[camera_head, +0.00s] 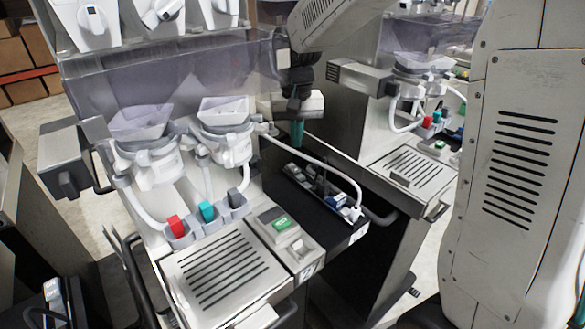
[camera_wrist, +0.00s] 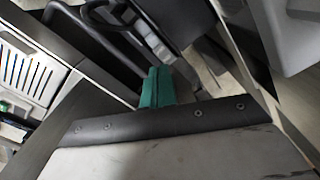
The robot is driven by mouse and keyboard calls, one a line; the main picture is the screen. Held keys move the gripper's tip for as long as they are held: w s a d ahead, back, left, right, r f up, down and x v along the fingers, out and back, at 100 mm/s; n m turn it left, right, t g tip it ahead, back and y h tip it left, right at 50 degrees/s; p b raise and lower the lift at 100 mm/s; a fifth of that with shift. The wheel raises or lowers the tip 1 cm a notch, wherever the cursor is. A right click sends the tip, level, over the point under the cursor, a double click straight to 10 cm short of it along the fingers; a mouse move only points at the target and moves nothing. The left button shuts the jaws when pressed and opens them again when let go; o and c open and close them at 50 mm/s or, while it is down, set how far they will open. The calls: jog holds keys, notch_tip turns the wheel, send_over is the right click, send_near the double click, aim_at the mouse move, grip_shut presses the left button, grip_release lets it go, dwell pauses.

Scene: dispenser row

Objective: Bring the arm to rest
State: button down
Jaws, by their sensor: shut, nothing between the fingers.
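My gripper (camera_head: 298,134) hangs pointing down above the dark gap between two dispenser stations, right of the near station's hopper. Its teal fingers are together with nothing between them. In the wrist view the shut teal fingers (camera_wrist: 158,87) stand in the middle, above the dark gripper edge. My arm comes down to it from the top of the head view, and a large pale part of it fills the right side.
The near dispenser station has two hoppers (camera_head: 141,121), a red nozzle (camera_head: 176,226), a teal nozzle (camera_head: 207,211) and a slotted drip tray (camera_head: 215,270). A white hose (camera_head: 325,168) arches below my gripper to a power strip (camera_head: 325,192). A second station (camera_head: 413,168) stands behind right.

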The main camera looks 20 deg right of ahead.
jog(key=s+d+r+n, duration=0.1)
jog(key=s+r, duration=0.2)
jog(key=s, duration=0.4)
jog(key=s+d+r, duration=0.1)
jog(key=s+r, duration=0.3)
jog(key=s, duration=0.3)
jog(key=s+d+f+n+t, duration=0.1)
jog(key=s, duration=1.5)
